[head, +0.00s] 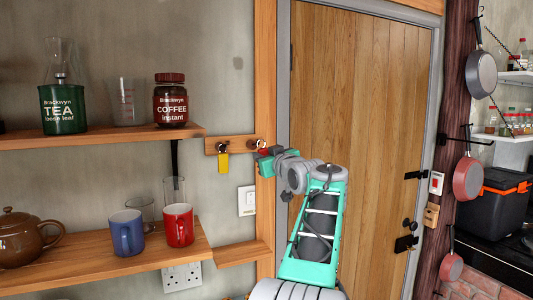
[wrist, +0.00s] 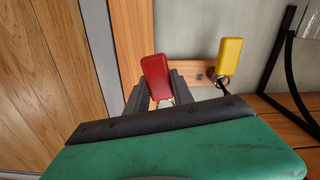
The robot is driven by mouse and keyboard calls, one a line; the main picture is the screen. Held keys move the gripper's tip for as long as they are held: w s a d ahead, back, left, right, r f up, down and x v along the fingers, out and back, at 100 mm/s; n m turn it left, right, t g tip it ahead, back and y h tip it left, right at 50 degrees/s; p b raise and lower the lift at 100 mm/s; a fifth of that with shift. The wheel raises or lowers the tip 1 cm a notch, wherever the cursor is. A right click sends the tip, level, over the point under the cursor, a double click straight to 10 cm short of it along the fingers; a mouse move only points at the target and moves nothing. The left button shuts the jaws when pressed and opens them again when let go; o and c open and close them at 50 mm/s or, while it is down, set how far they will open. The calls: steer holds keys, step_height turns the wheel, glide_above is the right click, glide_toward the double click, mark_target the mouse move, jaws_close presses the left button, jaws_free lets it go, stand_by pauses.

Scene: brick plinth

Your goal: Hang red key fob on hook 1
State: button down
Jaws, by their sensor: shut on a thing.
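The red key fob (wrist: 157,78) is between the fingers of my gripper (wrist: 160,92), which is shut on it. Its metal ring shows at the lower end in the wrist view. In the head view the red fob (head: 264,151) is small and partly hidden by my gripper (head: 263,157), close to the right hook (head: 259,143) of the wooden hook rail (head: 235,144). I cannot tell whether its ring touches that hook. A yellow key fob (head: 223,163) hangs from the left hook; it also shows in the wrist view (wrist: 229,58). No hook numbers are readable.
A wooden door (head: 345,130) stands right of the rail. Left are an upper shelf (head: 100,137) with jars and a lower shelf (head: 190,245) with mugs and a teapot. A light switch (head: 247,200) is below the rail.

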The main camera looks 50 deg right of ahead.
steer(key=shift+f+p+x, duration=0.2)
steer(key=shift+p+x, duration=0.2)
steer(key=shift+x, duration=0.5)
steer(key=shift+f+p+x, duration=0.2)
steer(key=shift+p+x, duration=0.15)
steer(key=shift+x, duration=0.5)
steer(key=shift+f+p+x, duration=0.25)
steer(key=shift+p+x, duration=0.15)
steer(key=shift+x, duration=0.5)
steer(key=c, duration=1)
jaws_free()
